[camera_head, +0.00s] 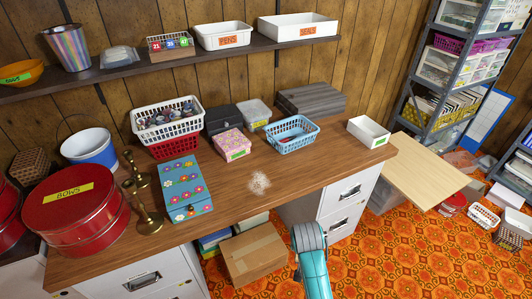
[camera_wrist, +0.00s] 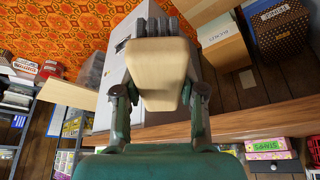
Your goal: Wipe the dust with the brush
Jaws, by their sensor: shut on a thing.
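A pale, speckled dust patch (camera_head: 259,183) lies on the wooden desk top (camera_head: 300,168), near its front edge. In the wrist view, my gripper (camera_wrist: 160,98) is shut on a brush (camera_wrist: 160,68). The brush has a light wooden body and dark grey bristles, which point to the top of that view. The bristles touch nothing that I can make out. In the head view only my teal arm shows, in front of the desk; the gripper and brush are not visible there. The dust is not visible in the wrist view.
A blue flowered box (camera_head: 185,188), brass candlesticks (camera_head: 147,215) and a red tin (camera_head: 75,210) stand left of the dust. A pink box (camera_head: 233,144), blue basket (camera_head: 291,134) and white bin (camera_head: 368,132) stand behind it. The desk around the dust is clear.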

